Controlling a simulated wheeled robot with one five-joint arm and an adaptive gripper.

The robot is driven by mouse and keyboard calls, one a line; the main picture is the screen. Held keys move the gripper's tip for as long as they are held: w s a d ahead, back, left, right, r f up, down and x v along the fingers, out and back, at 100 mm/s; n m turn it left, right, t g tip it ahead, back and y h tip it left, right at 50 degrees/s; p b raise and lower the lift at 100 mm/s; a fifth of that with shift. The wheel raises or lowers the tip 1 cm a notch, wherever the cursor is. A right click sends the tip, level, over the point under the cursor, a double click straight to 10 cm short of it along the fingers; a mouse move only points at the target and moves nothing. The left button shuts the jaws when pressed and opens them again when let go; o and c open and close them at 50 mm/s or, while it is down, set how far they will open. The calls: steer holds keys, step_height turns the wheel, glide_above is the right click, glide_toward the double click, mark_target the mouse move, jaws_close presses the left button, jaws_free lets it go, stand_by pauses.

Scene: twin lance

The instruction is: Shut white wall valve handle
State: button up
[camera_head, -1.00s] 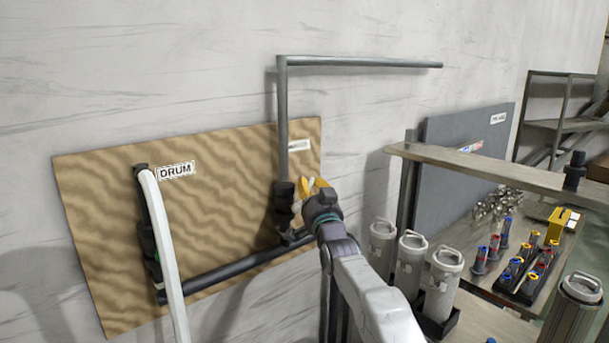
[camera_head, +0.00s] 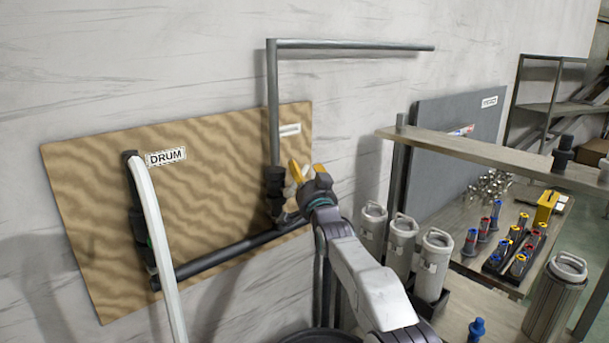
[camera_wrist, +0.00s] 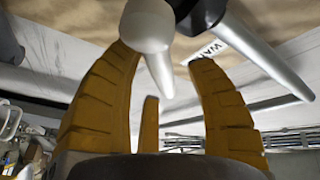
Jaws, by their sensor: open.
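The wall valve (camera_head: 274,184) is a dark body on the pipe at the right side of the wood-patterned board. Its white handle (camera_head: 290,191) shows in part beside my gripper. In the wrist view the white handle (camera_wrist: 152,38) has a rounded end and a narrower stem hanging down between my yellow fingers. My gripper (camera_head: 306,169) is open just right of the valve, its fingertips pointing up. In the wrist view my gripper (camera_wrist: 160,62) has fingers on both sides of the handle, and a third finger below it. I cannot tell whether any finger touches it.
A white hose (camera_head: 160,235) runs down the board's left side by the DRUM label (camera_head: 166,157). A grey pipe (camera_head: 350,45) crosses the wall above. At right, a shelf (camera_head: 480,153) and white canisters (camera_head: 401,240) stand close to my arm.

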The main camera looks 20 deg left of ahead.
steer(key=shift+s, duration=0.2)
steer(key=v, duration=1.1)
steer(key=shift+d, duration=0.35)
stand_by(0.4)
steer(key=shift+o, duration=0.2)
steer(key=shift+s+f, duration=0.15)
